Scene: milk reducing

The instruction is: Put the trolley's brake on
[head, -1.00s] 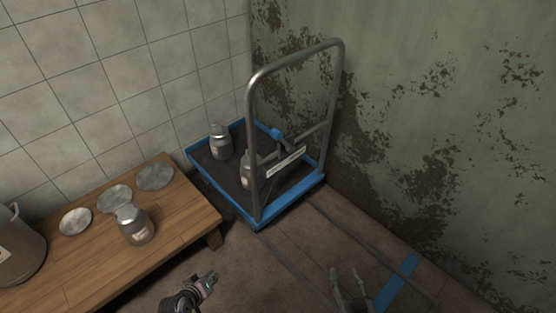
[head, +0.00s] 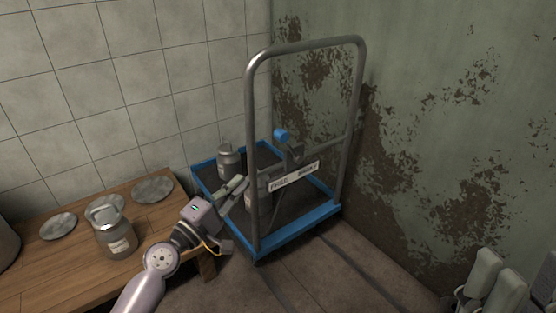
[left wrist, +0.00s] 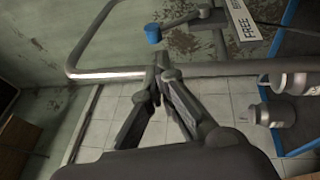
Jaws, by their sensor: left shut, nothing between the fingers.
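The trolley has a blue-rimmed deck (head: 300,232) and a tall grey tube handle (head: 252,120). A label plate (head: 293,177) on its crossbar reads FREE at the left; the right-hand word is hard to read. The brake lever's blue knob (head: 281,135) sticks up behind the plate, toward the FREE side; it also shows in the left wrist view (left wrist: 152,33). My left gripper (head: 244,184) is shut and empty beside the handle's left upright, below and left of the knob. My right gripper (head: 485,285) is at the lower right, partly cut off, well apart from the trolley.
Metal milk cans (head: 229,160) stand on the deck, one partly hidden behind the handle. A wooden bench (head: 75,262) at the left holds another can (head: 115,235) and round lids (head: 152,190). The tiled and peeling green walls close off the back and right.

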